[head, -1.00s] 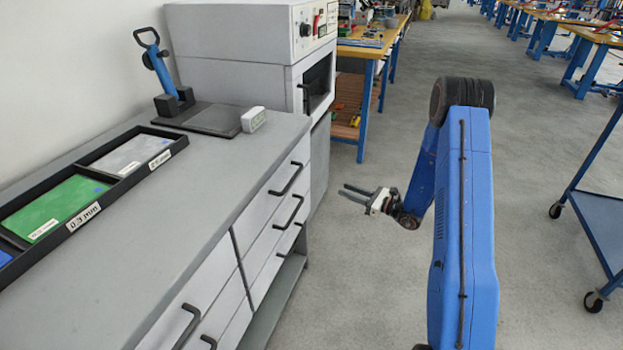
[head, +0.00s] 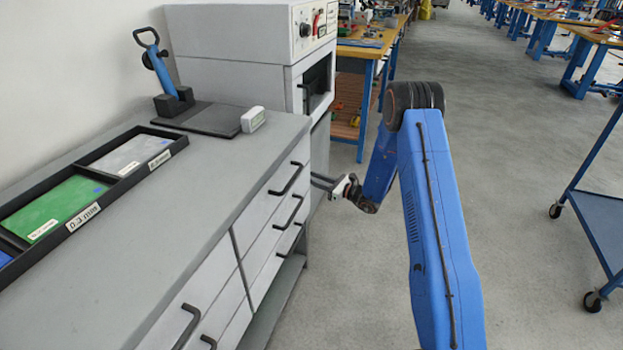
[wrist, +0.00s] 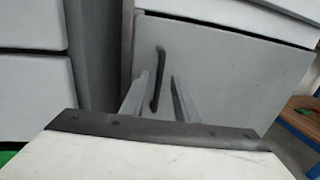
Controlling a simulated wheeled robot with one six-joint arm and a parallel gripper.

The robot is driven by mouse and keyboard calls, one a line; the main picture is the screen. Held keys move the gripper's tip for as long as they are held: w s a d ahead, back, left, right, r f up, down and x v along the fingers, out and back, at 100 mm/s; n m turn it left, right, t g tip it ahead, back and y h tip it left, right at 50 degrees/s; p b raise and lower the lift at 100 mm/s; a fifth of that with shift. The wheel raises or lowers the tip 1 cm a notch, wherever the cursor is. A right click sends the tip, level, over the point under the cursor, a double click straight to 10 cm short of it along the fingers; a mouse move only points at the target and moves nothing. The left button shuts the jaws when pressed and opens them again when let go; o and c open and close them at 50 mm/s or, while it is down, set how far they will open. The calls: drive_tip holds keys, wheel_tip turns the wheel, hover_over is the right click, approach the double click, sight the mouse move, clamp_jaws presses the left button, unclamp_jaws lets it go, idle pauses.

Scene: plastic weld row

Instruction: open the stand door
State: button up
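The stand door (wrist: 225,70) is a light grey panel, filling the middle and right of the wrist view, and looks shut. Its dark upright bar handle (wrist: 157,80) is near the door's left edge. In the head view the stand's front (head: 321,150) shows only as a narrow strip below the oven, and the handle cannot be made out. My gripper (head: 314,181) points left at the stand. In the wrist view my gripper (wrist: 160,80) is open, its two fingers on either side of the handle in the picture; I cannot tell whether they reach it in depth.
The grey drawer counter (head: 190,210) with black handles runs along the left, close to my gripper. The oven (head: 250,50) stands above the stand. A wooden workbench (head: 362,50) is behind. Open floor (head: 510,150) lies to the right, with a blue trolley (head: 605,200) at the edge.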

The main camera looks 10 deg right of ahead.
drive_tip(key=shift+w+a, duration=0.45)
drive_tip(key=shift+a, duration=0.1)
drive_tip(key=shift+c, duration=0.7)
clamp_jaws()
